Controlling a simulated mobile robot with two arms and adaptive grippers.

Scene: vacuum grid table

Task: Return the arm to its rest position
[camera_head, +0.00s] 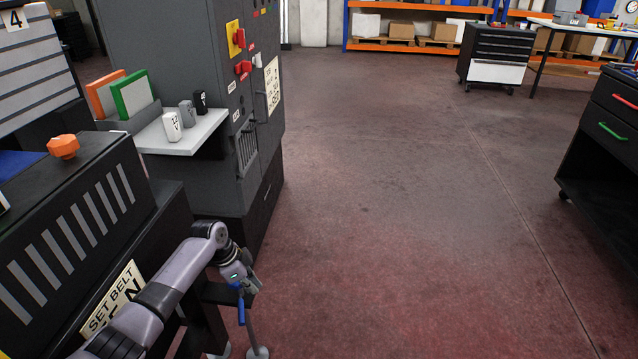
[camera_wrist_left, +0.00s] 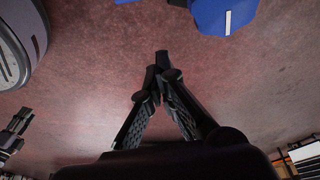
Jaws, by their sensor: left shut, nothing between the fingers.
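My left arm (camera_head: 165,290) comes in from the lower left of the head view, bends at a grey joint and points down beside the dark machine. My left gripper (camera_head: 250,286) hangs low there, small and partly hard to make out. In the left wrist view the left gripper (camera_wrist_left: 163,70) has its two black fingers meeting at the tips, with nothing between them and the reddish floor behind. My right gripper is in neither view.
A dark machine with a "SET BELT" sign (camera_head: 112,300) stands close by the left arm. A blue handle-like part (camera_head: 241,308) is just below the gripper. A grey cabinet (camera_head: 185,75) rises behind. The floor (camera_head: 400,200) at centre and right is clear up to a black drawer cart (camera_head: 600,150).

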